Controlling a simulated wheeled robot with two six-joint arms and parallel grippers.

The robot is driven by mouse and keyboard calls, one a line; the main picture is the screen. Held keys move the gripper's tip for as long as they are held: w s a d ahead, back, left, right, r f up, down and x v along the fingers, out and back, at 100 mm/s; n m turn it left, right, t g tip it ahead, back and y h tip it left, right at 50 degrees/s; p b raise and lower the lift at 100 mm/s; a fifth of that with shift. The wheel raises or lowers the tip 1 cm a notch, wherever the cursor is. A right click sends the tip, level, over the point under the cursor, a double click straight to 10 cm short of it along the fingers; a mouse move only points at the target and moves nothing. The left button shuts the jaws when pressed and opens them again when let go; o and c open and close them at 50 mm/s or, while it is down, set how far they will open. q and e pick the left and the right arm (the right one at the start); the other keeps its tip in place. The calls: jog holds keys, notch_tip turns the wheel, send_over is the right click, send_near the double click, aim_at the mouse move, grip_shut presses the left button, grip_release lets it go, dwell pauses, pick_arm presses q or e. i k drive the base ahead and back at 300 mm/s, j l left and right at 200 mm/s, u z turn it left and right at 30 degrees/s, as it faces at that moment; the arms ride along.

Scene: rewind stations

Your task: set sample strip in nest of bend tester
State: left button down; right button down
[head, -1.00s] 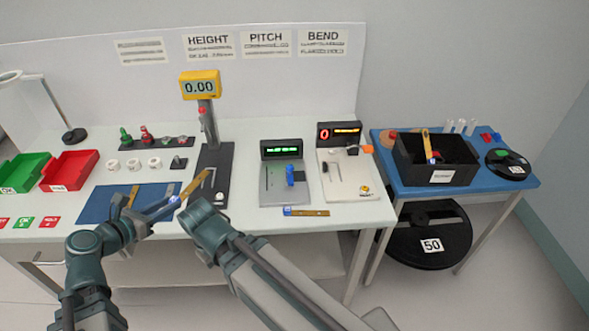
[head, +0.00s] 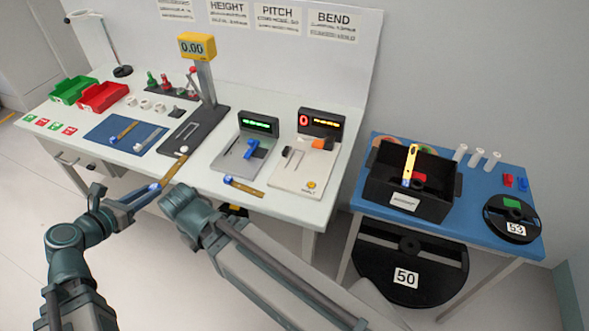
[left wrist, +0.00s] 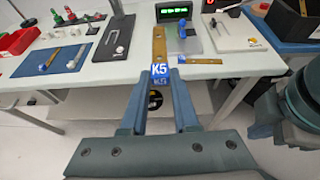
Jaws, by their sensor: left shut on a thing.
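My left gripper (head: 140,195) is shut on a brass-coloured sample strip (head: 170,171) by its blue end. The blue tag reads K5 in the left wrist view, where the strip (left wrist: 160,44) points away from the gripper (left wrist: 160,84). In the head view it overlaps the bench's front edge near the height gauge base. The bend tester (head: 287,179) is a white plate with a red "0" display, dark fitting and orange part, at the bench's right. It also shows in the left wrist view (left wrist: 232,42). No strip is visible on it. My right arm shows, but its fingers do not.
Another blue-ended strip (head: 244,187) lies before the grey pitch tester (head: 235,166). More strips lie on the blue mat (head: 100,134). The height gauge (head: 197,48) stands left of the pitch tester. A black bin (head: 378,187) holding a yellow strip stands on the blue side table (head: 480,168).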

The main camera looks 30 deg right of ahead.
aim_at(292, 167)
jog(key=k+l, duration=0.25)
jog(key=l, duration=0.15)
jog(key=k+l, duration=0.5)
jog(key=l, duration=0.25)
jog(key=i+l, duration=0.15)
jog(key=l, duration=0.15)
jog(key=i+l, duration=0.15)
jog(key=l, duration=0.15)
